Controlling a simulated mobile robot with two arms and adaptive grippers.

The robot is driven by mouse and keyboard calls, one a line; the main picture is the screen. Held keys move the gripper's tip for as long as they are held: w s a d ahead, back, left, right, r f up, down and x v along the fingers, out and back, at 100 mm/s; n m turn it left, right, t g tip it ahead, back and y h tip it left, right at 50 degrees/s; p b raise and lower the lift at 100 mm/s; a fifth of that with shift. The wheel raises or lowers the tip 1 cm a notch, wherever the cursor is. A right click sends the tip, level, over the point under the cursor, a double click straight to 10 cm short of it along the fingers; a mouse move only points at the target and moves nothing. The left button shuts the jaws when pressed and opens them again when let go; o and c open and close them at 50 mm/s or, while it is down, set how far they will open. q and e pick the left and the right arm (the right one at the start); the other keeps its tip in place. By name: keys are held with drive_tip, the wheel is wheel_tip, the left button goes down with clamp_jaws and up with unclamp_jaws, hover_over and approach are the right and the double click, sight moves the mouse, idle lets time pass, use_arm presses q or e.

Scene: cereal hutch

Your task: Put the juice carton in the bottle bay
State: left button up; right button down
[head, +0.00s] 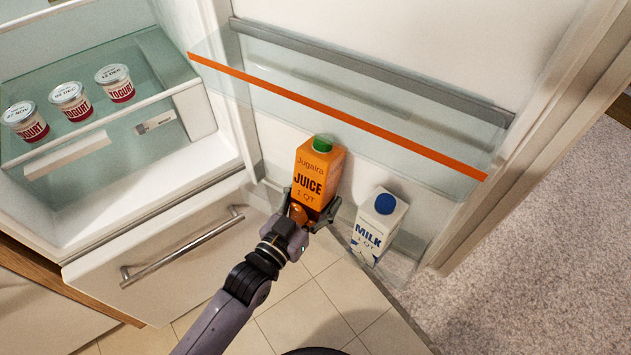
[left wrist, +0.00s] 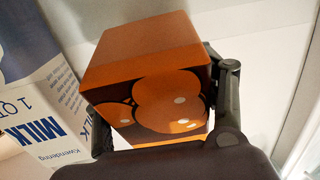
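The orange juice carton (head: 316,176) with a green cap is upright, slightly tilted in the head view, in front of the fridge door's inner side. My left gripper (head: 310,206) is shut on its lower part, with a finger on either side; the carton (left wrist: 150,60) also fills the middle of the left wrist view. The lower clear door bin (head: 398,264) holds a milk carton (head: 378,228) to the right of the juice. I cannot tell whether the juice carton's base is inside this bin or touching it. My right gripper is not in view.
A clear upper door bin with an orange front strip (head: 340,116) is empty and sits above the cartons. Several yogurt cups (head: 70,100) stand on the glass fridge shelf at left. A drawer with a bar handle (head: 185,247) is below.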

use_arm(q)
drive_tip(key=shift+o, duration=1.4)
drive_tip(key=shift+w+r, duration=0.3)
drive_tip(key=shift+r, duration=0.05)
drive_tip(key=shift+s+r, duration=0.1)
drive_tip(key=shift+r, duration=0.15)
drive_tip(key=v, duration=1.2)
drive_tip(key=shift+f, duration=0.1)
